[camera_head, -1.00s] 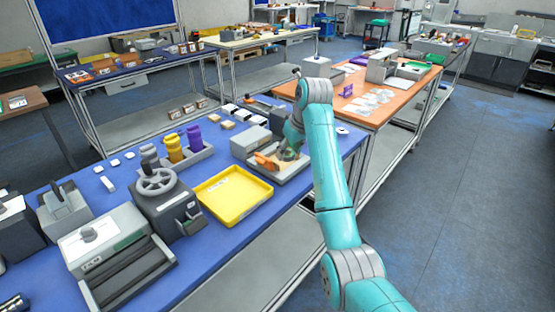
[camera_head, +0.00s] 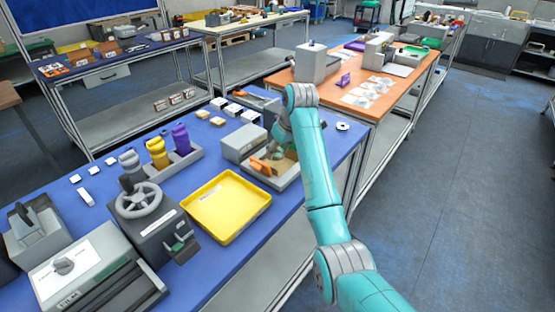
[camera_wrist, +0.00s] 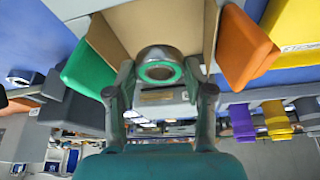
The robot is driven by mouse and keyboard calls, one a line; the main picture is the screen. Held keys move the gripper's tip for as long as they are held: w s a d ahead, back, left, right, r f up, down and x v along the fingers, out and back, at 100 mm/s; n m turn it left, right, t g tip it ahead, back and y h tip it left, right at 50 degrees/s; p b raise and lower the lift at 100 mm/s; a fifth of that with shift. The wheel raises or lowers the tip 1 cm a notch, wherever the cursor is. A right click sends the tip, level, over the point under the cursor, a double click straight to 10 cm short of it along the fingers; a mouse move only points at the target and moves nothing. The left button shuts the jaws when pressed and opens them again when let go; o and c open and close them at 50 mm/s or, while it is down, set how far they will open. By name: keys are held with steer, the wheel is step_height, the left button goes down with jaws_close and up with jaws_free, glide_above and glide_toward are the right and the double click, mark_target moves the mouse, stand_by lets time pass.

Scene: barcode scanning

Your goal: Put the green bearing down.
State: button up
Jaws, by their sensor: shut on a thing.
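The green bearing (camera_wrist: 160,66), a metal ring with a green inner band, sits between the two fingers of my gripper (camera_wrist: 160,88) in the wrist view. My gripper is shut on it. Behind it in that view is a tan surface (camera_wrist: 160,25), with an orange block (camera_wrist: 245,47) on one side and a green block (camera_wrist: 88,68) on the other. In the head view my gripper (camera_head: 282,150) is low over a grey station with an orange part (camera_head: 262,166). The bearing cannot be made out there. I cannot tell whether the bearing touches the tan surface.
A yellow tray (camera_head: 228,207) lies left of the station on the blue table (camera_head: 190,278). A grey box (camera_head: 244,143) stands just beside the station. A white-rimmed disc (camera_head: 342,126) lies near the table's right edge.

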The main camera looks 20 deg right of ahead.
mark_target(280, 154)
steer(key=shift+f, duration=2.05)
steer(key=o, duration=1.2)
steer(key=shift+f, duration=0.1)
steer(key=shift+o, duration=0.3)
